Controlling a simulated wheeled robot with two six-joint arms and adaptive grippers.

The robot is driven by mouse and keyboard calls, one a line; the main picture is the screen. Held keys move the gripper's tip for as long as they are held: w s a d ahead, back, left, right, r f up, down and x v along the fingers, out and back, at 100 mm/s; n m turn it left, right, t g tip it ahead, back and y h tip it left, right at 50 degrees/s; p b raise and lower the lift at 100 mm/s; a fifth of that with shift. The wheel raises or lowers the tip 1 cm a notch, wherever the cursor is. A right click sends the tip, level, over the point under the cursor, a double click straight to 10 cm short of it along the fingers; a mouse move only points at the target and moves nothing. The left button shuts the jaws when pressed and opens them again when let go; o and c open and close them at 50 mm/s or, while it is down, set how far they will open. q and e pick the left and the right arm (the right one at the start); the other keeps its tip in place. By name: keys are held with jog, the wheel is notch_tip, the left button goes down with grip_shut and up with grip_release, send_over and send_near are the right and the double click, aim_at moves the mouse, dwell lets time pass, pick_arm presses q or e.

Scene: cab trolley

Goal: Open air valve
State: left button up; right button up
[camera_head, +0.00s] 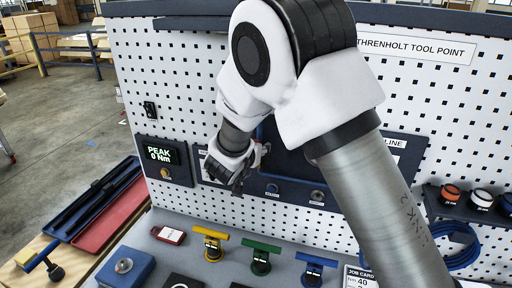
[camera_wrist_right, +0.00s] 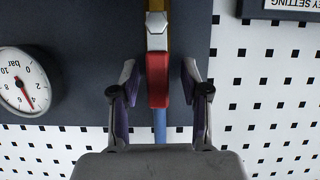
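In the right wrist view, the air valve's red lever (camera_wrist_right: 158,82) lies in line with a brass pipe, below a silver hex nut (camera_wrist_right: 157,32). A blue hose (camera_wrist_right: 160,126) runs on below it. My right gripper (camera_wrist_right: 159,88) is open, with one finger on each side of the red lever and a gap visible on both sides. A round pressure gauge (camera_wrist_right: 24,82) marked in bar, with a red needle, is at the left. In the head view, my right gripper (camera_head: 236,168) is at the dark panel, and my arm hides the valve. My left gripper is not in view.
A white pegboard (camera_head: 190,95) stands behind. A PEAK 0 Nm display (camera_head: 160,155) is left of my gripper. Yellow (camera_head: 211,240), green (camera_head: 261,257) and blue (camera_head: 314,266) T-handles stand below on the worktop. A blue hose coil (camera_head: 458,250) hangs at the right.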

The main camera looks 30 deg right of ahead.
notch_tip(320, 180, up, 10)
jog(key=shift+r, duration=0.1)
dwell(0.4)
